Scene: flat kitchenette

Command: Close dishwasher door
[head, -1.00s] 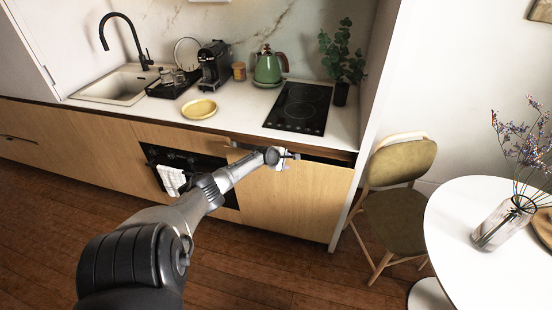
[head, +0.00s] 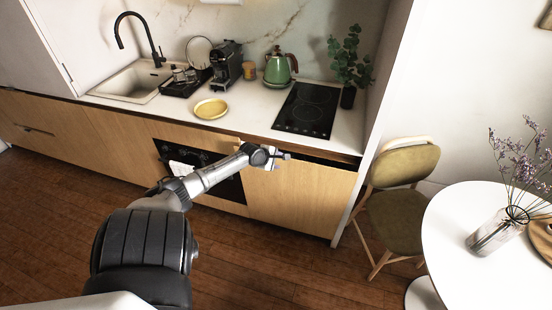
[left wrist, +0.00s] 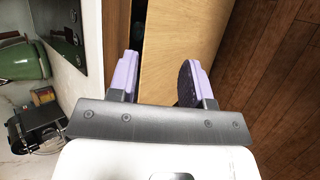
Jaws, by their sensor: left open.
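The dishwasher door (head: 300,195) is the light wood panel right of the oven. It stands slightly ajar, with a dark gap along its top under the counter. My left gripper (head: 284,157) is at the door's top edge, toward its left side. In the left wrist view the two purple-padded fingers (left wrist: 157,80) are apart, and the wood door (left wrist: 185,35) shows between and beyond them. I cannot tell whether a finger touches the door. My right gripper is not in view.
The oven (head: 190,160) with a white towel is left of the door. The counter above holds a cooktop (head: 307,110), a green kettle (head: 278,68) and a yellow plate (head: 211,109). A chair (head: 400,200) and a white round table (head: 450,240) stand at the right.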

